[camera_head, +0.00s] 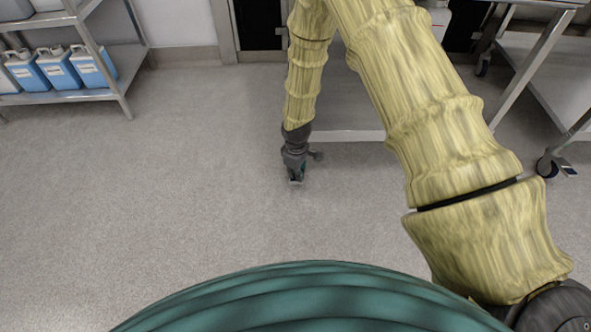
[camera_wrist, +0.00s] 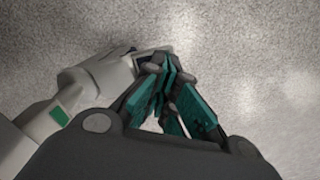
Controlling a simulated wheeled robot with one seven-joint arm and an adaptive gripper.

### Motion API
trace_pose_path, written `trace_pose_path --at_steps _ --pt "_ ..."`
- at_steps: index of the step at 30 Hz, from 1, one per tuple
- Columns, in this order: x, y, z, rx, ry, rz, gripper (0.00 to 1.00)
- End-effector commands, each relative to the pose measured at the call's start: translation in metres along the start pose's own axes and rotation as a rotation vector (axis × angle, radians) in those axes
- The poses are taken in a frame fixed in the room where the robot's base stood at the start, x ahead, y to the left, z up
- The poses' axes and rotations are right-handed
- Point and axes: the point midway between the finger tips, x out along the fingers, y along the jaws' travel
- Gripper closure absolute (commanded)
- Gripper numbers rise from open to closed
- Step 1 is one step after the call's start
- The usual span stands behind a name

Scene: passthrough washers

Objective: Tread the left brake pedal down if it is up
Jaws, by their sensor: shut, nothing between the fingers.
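The left caster (camera_wrist: 95,80) shows in the wrist view as a pale grey body at the left. Its brake pedal (camera_wrist: 138,60), a small light plate with a dark patch, sticks out beside my fingertips. My gripper (camera_wrist: 166,68) has teal fingers brought together, empty, and its tips overlap the pedal's right end in that view. I cannot tell whether they touch it, or whether the pedal is up or down. In the head view my gripper (camera_head: 296,180) points down near the floor, and a bit of the left caster (camera_head: 317,155) shows just right of it; its pedal is hidden there.
A steel cart (camera_head: 345,135) stands behind my arm. A steel rack (camera_head: 125,85) with blue-and-white jugs (camera_head: 60,70) stands at the left. The grey floor (camera_head: 150,200) left of my gripper is clear.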

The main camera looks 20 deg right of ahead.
Motion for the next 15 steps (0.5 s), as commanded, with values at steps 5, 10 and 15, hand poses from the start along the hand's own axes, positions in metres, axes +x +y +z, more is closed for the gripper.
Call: trace_pose_path --at_steps 5,10,15 --pt "0.005 0.0 0.0 0.0 0.0 0.0 1.0" --pt "0.008 0.0 0.0 0.0 0.0 0.0 1.0" --pt "0.013 0.0 0.0 0.0 0.0 0.0 1.0"
